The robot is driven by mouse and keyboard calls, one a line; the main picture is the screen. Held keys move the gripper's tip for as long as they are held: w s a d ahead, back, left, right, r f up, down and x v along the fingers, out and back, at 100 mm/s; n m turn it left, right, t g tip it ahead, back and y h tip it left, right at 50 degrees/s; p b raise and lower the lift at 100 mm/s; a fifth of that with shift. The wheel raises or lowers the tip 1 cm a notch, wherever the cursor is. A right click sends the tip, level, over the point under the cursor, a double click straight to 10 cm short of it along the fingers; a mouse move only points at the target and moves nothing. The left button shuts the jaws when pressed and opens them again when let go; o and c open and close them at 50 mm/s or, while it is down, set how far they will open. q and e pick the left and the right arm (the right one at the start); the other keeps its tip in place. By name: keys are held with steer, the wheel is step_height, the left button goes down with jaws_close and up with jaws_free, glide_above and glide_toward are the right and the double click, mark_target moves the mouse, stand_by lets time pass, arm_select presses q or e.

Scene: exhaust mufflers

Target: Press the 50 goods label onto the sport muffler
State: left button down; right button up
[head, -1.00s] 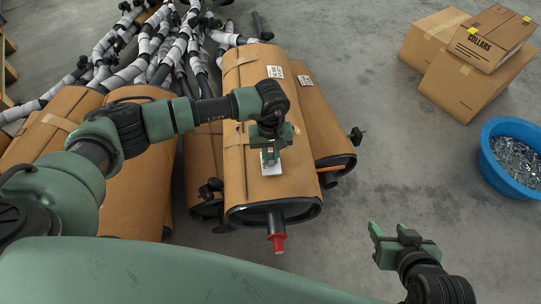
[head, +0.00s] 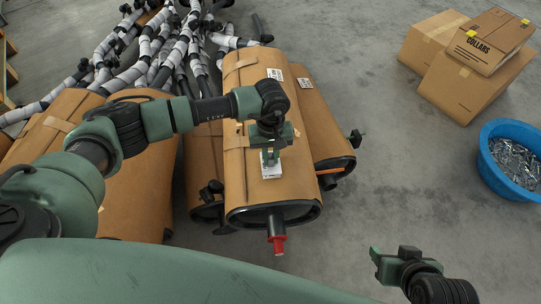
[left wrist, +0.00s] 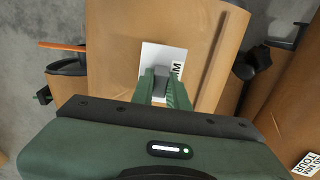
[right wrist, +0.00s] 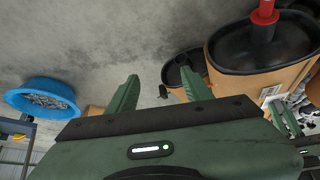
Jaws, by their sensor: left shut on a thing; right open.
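A white label (head: 271,170) with dark print lies against, or just above, the top of a brown-wrapped muffler (head: 245,180) with a red-capped pipe (head: 277,238); I cannot tell if it is fully touching. My left gripper (head: 270,152) is shut over the label, on a grey block (left wrist: 160,80) at it. In the left wrist view the label (left wrist: 150,58) shows partly, ending in "MM"; my fingers hide the rest. I cannot read which type this muffler is. My right gripper (head: 392,256) is open and empty over the floor at lower right; its fingers (right wrist: 160,80) show apart.
Another wrapped muffler (head: 325,130) lies close on the right, others (head: 140,190) on the left. A "TOUR" label (left wrist: 310,163) shows at the left wrist view's corner. Wrapped pipes (head: 150,50) pile behind. Cartons (head: 470,85) and a blue tub (head: 520,185) stand right; floor between is clear.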

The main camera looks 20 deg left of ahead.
arm_select(q)
steer(key=shift+r, duration=0.5)
steer(key=shift+r+p, duration=0.25)
steer(key=shift+p, duration=0.15)
steer(key=shift+r+p, duration=0.55)
steer(key=shift+r, duration=0.55)
arm_select(e)
steer(key=s+g, duration=0.1)
steer(key=s, duration=0.1)
steer(key=s+d+g, duration=0.1)
steer(key=s, duration=0.2)
steer(key=shift+d+g+h, duration=0.15)
steer(key=shift+g+h, duration=0.15)
steer(key=shift+r, duration=0.1)
